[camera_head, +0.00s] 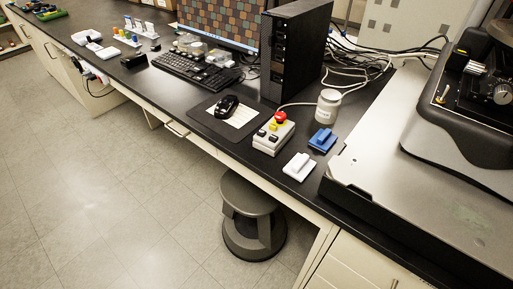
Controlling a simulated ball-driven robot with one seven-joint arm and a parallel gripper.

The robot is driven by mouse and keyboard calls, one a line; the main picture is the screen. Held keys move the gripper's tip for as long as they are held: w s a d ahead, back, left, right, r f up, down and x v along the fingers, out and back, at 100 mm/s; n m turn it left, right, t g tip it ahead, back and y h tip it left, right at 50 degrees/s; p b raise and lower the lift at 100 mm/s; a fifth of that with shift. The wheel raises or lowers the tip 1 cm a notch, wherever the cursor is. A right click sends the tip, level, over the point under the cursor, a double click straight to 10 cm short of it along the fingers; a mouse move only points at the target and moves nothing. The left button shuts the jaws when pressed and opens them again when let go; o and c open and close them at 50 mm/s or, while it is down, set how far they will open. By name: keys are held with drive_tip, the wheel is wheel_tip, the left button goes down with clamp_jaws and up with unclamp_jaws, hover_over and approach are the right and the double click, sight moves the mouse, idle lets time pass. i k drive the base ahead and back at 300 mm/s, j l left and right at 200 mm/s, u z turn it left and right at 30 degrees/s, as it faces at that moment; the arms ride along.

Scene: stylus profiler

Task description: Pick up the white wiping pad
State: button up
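The white wiping pad (299,166) lies on the black bench top, close to the front edge. It is a flat white pad with a raised grip on top. A similar blue pad (322,140) lies just behind it and to its right, apart from it. My gripper is not in this view, so I cannot see whether it is open or shut.
A control box with a red button (273,133) stands just left of the white pad. A white jar (327,106) stands behind the blue pad. The profiler's grey base (390,165) rises to the right. A stool (252,215) stands on the floor below the bench.

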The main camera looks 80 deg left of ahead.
sight(300, 166)
drive_tip(key=u, duration=1.45)
